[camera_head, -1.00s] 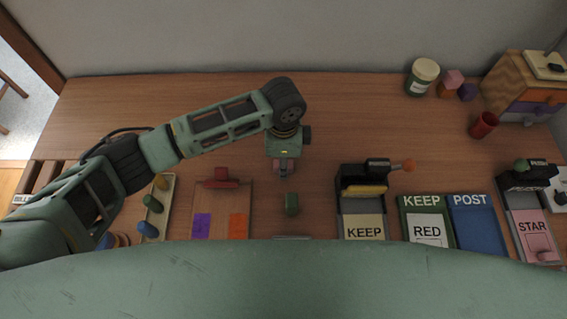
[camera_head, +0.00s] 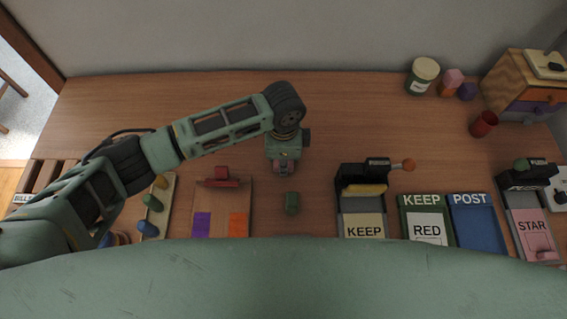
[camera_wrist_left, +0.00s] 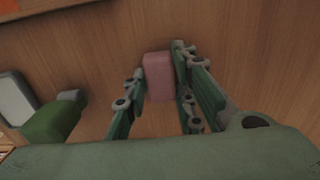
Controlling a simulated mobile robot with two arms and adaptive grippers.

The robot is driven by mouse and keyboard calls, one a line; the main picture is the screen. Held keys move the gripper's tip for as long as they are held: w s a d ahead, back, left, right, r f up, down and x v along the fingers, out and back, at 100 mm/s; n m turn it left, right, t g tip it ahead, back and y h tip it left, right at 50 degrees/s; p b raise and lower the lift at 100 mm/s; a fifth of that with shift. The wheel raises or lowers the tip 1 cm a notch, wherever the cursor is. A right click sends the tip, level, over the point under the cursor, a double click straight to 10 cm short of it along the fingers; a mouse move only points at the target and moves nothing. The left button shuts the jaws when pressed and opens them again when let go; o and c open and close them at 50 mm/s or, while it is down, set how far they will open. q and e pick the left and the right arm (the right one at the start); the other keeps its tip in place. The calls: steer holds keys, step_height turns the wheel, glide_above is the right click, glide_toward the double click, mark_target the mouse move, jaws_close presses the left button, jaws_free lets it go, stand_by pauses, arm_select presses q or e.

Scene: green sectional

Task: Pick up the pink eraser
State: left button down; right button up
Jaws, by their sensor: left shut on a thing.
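The pink eraser (camera_wrist_left: 158,76) is between the two fingers of my left gripper (camera_wrist_left: 157,82) in the left wrist view. The gripper is shut on it, with the fingers along its left and right sides. The fingers hide part of the eraser there. I cannot tell whether the eraser touches the desk. My right gripper is not in view.
A green object (camera_head: 291,203) stands close in front of the gripper. A clipboard (camera_head: 222,205) and a rack of coloured pegs (camera_head: 155,205) lie to the left.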

arm_select(q)
steer(key=shift+r, duration=0.1)
step_height(320, 180, up, 10)
steer(key=shift+b, duration=0.4)
